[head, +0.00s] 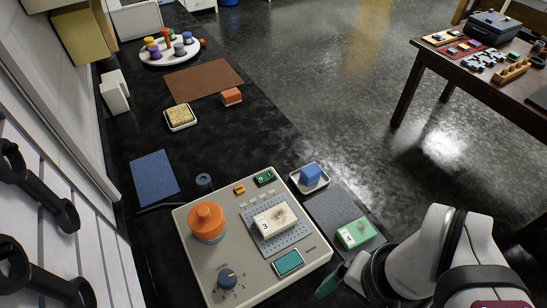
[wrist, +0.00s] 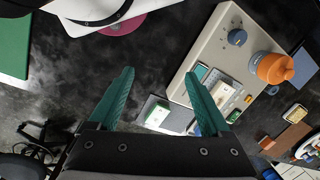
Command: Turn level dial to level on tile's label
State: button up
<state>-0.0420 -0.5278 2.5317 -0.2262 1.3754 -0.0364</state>
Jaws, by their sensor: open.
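The blue level dial (head: 227,278) sits at the near left of a beige control box, beside printed "LEVEL" and small numbers; it also shows in the wrist view (wrist: 237,37). I cannot tell its pointer's exact setting. A cream tile (head: 272,220) lies on the box's perforated pad (head: 291,236), with a dark smudge and a mark that looks like a 3. A green-and-white block (head: 356,233) with a small label lies on a dark grey mat right of the box. My gripper (wrist: 160,73) is open and empty, apart from the dial; in the head view, one teal fingertip shows near the box's right.
The box carries an orange knob (head: 207,222), a teal screen (head: 288,262) and a green switch (head: 265,178). A blue mat (head: 155,178) lies left. Black handles line the left wall.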

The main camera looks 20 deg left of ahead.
jog(key=w+a+r+n+h, duration=0.1)
jog(key=w+a+n, duration=0.3)
jog(key=a+n, duration=0.4)
jog(key=n, duration=1.4)
send_over(226, 276)
jog(key=shift+h, duration=0.4)
notch_tip(226, 276, down, 16)
jog(key=shift+f, duration=0.1)
jog(key=shift+d, duration=0.1)
grip_shut()
